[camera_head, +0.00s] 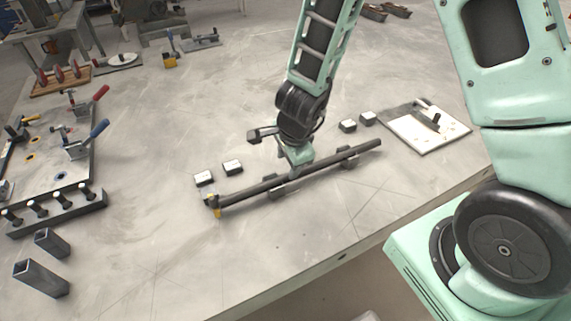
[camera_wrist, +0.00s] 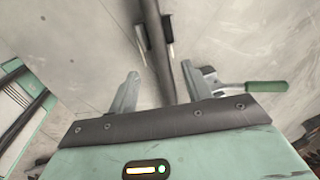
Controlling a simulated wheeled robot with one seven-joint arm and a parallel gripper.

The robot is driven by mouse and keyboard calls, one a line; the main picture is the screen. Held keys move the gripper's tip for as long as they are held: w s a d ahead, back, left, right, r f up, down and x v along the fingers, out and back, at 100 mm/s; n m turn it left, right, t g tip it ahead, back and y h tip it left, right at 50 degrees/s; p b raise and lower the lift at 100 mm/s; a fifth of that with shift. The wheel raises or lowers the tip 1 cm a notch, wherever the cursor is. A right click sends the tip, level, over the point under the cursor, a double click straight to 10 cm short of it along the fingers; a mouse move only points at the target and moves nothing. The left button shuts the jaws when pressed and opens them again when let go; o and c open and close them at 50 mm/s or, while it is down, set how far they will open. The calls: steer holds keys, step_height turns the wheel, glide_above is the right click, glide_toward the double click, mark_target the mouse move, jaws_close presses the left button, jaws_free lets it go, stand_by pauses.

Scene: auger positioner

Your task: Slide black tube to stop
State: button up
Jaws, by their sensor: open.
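The black tube (camera_head: 335,157) lies slantwise across the grey table, resting on low dark brackets (camera_head: 285,191). A small yellow-and-black piece (camera_head: 213,204) sits at its left end; whether it is the stop, and whether the tube touches it, I cannot tell. My gripper (camera_head: 299,163) is just above the tube near its middle, pointing down. In the wrist view, my gripper (camera_wrist: 158,85) is open, with one finger on each side of the tube (camera_wrist: 155,45). A gap shows between each finger and the tube. The tube's lower part there is hidden by my gripper body.
Small white-topped blocks (camera_head: 233,167) stand behind the tube. A white plate (camera_head: 425,132) with a fixture is at the right. A clamp board (camera_head: 85,165) and square tubes (camera_head: 42,279) are at the left. A green handle (camera_wrist: 266,87) shows in the wrist view. The front middle table is clear.

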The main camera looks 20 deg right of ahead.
steer(key=p+v, duration=0.5)
steer(key=v, duration=0.5)
steer(key=shift+p, duration=0.4)
steer(key=shift+f, duration=0.1)
steer(key=s+a+r+n+y, duration=0.4)
steer(key=s+a+r+n, duration=0.2)
steer(key=a+r+n, duration=0.35)
steer(key=s+d+r+n+g+h, duration=0.1)
steer(key=s+r+n+g+h, duration=0.1)
steer(key=s+n, duration=1.1)
step_height(320, 180, up, 2)
steer(key=n+h, duration=0.1)
steer(key=n, duration=0.2)
steer(key=shift+s+r+g, duration=0.2)
steer(key=shift+r+g, duration=0.05)
steer(key=shift+g, duration=0.15)
